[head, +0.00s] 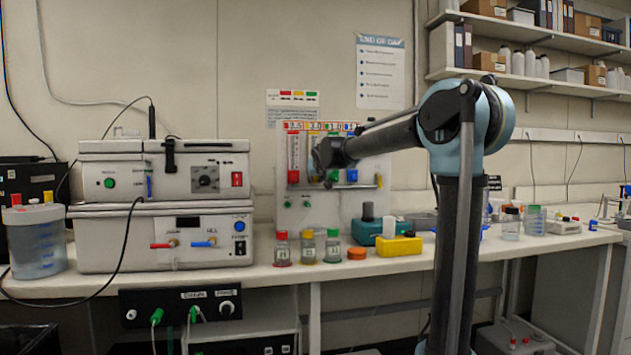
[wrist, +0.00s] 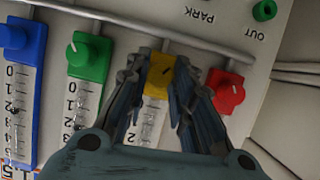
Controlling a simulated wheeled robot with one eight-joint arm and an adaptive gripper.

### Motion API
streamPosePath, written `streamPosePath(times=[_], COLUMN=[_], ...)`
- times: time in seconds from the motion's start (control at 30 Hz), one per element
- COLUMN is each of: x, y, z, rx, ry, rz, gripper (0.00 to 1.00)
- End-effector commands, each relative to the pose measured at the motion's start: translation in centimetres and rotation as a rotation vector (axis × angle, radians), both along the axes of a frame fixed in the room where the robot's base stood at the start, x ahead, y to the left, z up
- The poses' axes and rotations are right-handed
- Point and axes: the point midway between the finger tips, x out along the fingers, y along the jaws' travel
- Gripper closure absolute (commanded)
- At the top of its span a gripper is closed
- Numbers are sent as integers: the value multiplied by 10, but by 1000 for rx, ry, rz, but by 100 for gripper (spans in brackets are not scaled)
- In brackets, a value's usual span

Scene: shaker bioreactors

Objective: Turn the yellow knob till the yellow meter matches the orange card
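The yellow knob (wrist: 160,75) is a yellow block with a dark pointer mark, on the white panel in the wrist view. The yellow meter (wrist: 153,112) is a pale scale strip running down from it; most of it is hidden by my fingers. My gripper (wrist: 163,68) has its fingers apart, one on each side of the yellow knob; I cannot tell whether they touch it. In the head view my gripper (head: 320,162) is in front of the panel and covers the yellow knob. Small coloured cards (head: 314,127) sit along the panel top; I cannot make out the orange one.
In the wrist view, the green knob (wrist: 90,57) and blue column (wrist: 22,75) lie left, the red knob (wrist: 225,90) close right. A bar crosses the panel behind the fingertips.

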Motion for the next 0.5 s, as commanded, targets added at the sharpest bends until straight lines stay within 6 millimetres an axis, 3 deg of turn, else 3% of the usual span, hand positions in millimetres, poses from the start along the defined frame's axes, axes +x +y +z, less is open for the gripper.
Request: streamPosePath(times=[0.03, 0.07, 0.5], x=[0, 0, -4], y=[-1, -1, -1], z=[-1, 0, 2], rx=[-1, -1, 1], ry=[1, 1, -1], rz=[-1, -1, 1], gripper=[65, 58, 58])
